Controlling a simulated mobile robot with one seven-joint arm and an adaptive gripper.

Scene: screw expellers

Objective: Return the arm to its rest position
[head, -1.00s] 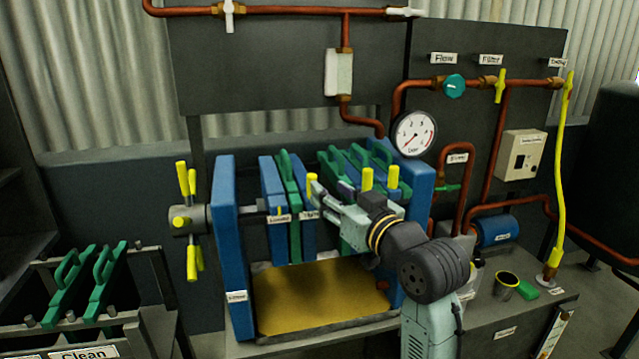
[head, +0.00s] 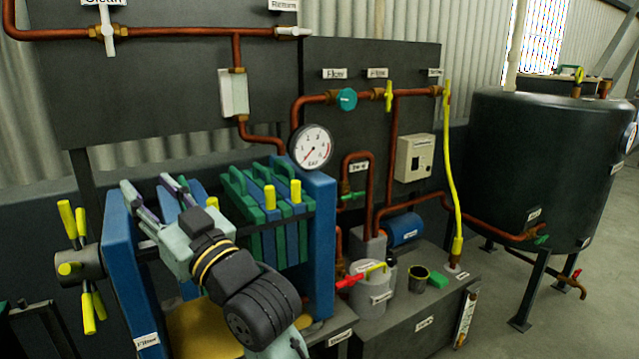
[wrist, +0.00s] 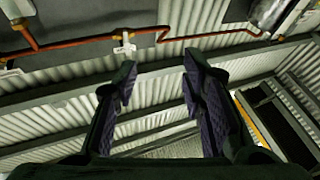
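My gripper (head: 145,183) is in front of the upper left part of a blue-framed filter press (head: 320,225) in the head view, pointing up and to the left. Its two fingers are apart with nothing between them. They show as dark, parted fingers in the wrist view (wrist: 158,75), with corrugated wall and pipes beyond. My arm bends at the wrist and hides part of the press's left side.
Green and blue plates (head: 265,225) stand packed in the press. A pressure gauge (head: 311,147) and copper pipes are close behind. A yellow-handled spindle (head: 78,262) juts out left. A dark tank (head: 550,150) stands right, with open floor in front.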

